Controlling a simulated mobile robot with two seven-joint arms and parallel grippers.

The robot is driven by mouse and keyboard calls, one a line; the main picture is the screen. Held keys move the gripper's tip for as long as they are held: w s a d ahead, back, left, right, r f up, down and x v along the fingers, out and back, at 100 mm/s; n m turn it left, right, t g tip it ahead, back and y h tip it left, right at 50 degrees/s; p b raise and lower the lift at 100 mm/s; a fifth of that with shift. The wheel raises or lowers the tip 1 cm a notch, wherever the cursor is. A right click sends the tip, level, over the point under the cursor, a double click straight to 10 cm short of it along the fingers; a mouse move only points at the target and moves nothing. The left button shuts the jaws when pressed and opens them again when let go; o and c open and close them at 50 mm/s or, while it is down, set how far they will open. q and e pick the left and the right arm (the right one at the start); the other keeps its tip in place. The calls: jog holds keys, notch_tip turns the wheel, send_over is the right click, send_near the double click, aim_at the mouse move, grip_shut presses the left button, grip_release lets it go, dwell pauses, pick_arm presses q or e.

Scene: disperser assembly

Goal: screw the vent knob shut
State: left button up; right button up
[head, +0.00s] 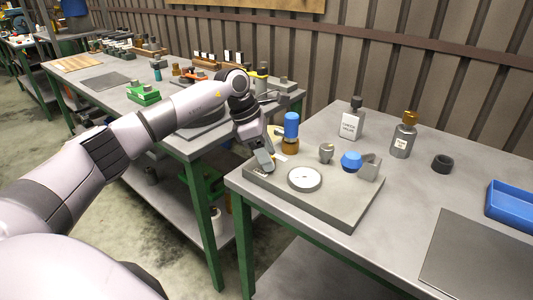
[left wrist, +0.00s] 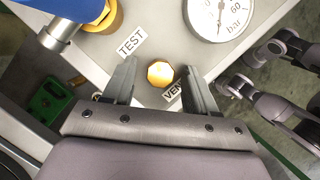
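The vent knob (left wrist: 160,74) is a small faceted brass knob on the grey panel, in the left wrist view. Beside it is a label (left wrist: 173,95) of which "VEN" can be read. My left gripper (left wrist: 160,68) is open, with one finger on each side of the knob in that view and a visible gap to both. I cannot make out the knob there.
A round gauge (head: 304,179) sits close by on the block. A blue-topped brass part (head: 291,127) stands just behind my gripper, near the TEST label (left wrist: 131,42). Bottles (head: 352,122), a black ring (head: 442,163) and a blue tray (head: 510,204) stand farther right.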

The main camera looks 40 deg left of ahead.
pick_arm(q)
jog(key=v, duration=0.7)
jog(key=shift+r, duration=0.1)
dwell(0.5)
jog(key=shift+s, duration=0.1)
